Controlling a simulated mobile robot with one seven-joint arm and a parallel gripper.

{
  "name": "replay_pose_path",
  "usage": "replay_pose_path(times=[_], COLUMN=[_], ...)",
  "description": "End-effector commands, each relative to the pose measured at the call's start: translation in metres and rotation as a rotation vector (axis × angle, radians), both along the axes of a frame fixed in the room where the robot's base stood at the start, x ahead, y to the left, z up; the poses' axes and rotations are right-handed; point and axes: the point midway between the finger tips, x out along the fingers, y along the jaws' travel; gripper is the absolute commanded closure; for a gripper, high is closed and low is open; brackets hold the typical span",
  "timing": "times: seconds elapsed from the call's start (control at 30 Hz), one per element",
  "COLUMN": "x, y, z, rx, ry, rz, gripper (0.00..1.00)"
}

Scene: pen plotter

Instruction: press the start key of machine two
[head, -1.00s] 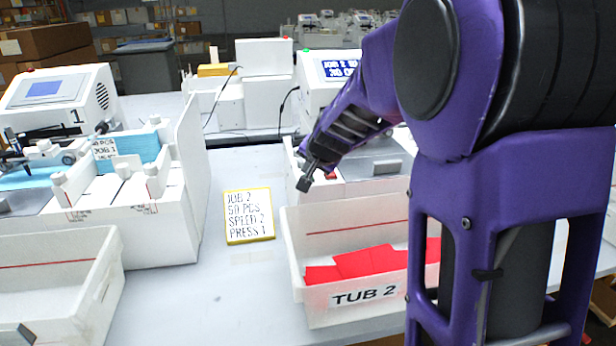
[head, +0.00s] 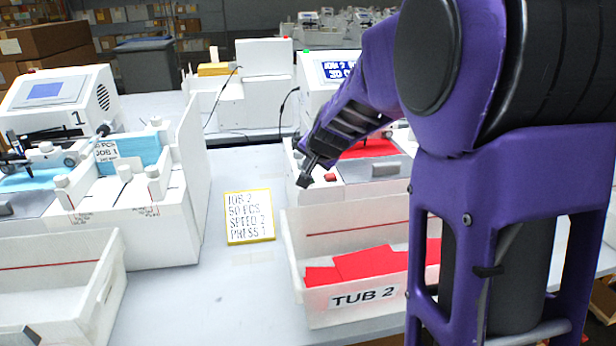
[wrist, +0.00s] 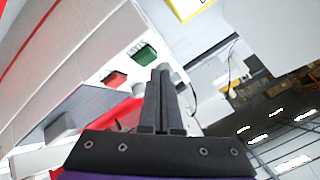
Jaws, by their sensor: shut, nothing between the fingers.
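Machine two is the white plotter (head: 312,92) at the back right, with a blue-lit screen (head: 338,70) partly hidden by my arm. Its front has a red key (head: 330,177), seen beside my gripper (head: 305,182) in the head view. The wrist view shows the red key (wrist: 115,78) and a green key (wrist: 140,51) side by side on the white front. My gripper (wrist: 161,70) is shut and empty. Its fingertips are close to the green key in that view; I cannot tell if they touch it. A red sheet (head: 370,148) lies on machine two's bed.
A white bin labelled TUB 2 (head: 320,213) with red sheets stands in front of machine two. A yellow-edged card (head: 250,216) lies on the table. Machine one (head: 60,103) and another bin (head: 110,265) stand at the left.

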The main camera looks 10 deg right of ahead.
Motion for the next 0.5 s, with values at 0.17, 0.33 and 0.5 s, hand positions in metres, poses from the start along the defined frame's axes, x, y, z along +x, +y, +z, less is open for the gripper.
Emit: replay_pose_path(times=[0.17,0.33,0.5], x=[0.000,0.000,0.000], y=[0.000,0.000,0.000], z=[0.012,0.030,0.047], rx=[-0.001,0.000,0.001], ry=[-0.001,-0.001,-0.001], rz=[0.001,0.001,0.000], gripper=[1.00,1.00,1.00])
